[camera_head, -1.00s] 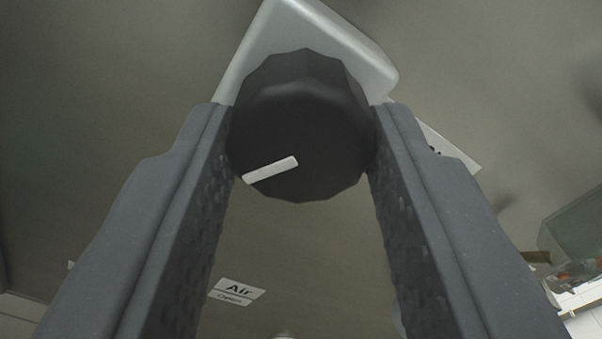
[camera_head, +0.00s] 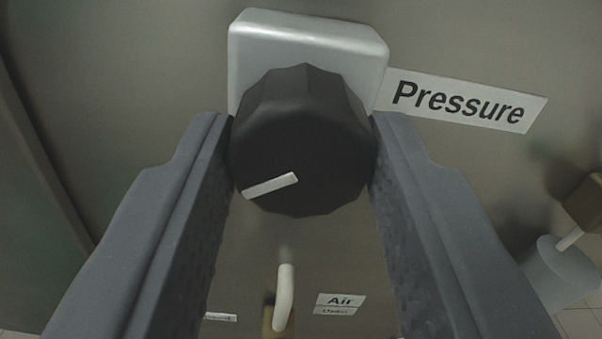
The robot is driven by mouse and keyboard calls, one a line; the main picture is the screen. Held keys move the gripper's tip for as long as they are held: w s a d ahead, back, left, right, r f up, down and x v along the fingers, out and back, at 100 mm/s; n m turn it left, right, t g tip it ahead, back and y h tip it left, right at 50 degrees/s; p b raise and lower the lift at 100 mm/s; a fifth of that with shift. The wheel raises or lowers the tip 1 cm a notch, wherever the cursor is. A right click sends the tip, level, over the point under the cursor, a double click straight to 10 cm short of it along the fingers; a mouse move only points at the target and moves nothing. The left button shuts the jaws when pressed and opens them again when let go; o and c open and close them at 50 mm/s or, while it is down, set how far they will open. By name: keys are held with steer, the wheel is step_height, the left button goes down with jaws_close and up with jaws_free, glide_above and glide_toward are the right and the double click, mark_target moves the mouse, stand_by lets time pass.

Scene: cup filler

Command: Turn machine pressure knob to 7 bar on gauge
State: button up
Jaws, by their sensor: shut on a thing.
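The black faceted pressure knob (camera_head: 305,125) with a white pointer mark is at the upper middle, in front of a light grey mounting block (camera_head: 300,40). In the picture the mark slants from lower left to upper right. My gripper (camera_head: 303,160) has one dark grey finger on each side of the knob and is shut on it. A white label reading "Pressure" (camera_head: 465,100) is to the right of the block. The pressure gauge is not in view, so its reading cannot be seen.
Below the knob a pale rounded lever (camera_head: 283,298) sticks out between my fingers. An "Air" label (camera_head: 340,303) is to its right. A grey cylindrical part (camera_head: 562,273) stands at the lower right. The grey-brown panel around the knob is mostly bare.

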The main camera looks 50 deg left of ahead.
steer(key=shift+a, duration=0.2)
steer(key=o, duration=1)
steer(key=shift+c, duration=0.2)
steer(key=shift+d, duration=0.1)
steer(key=shift+s+d, duration=0.3)
steer(key=shift+d, duration=0.2)
steer(key=v, duration=1.2)
steer(key=shift+s+d, duration=0.2)
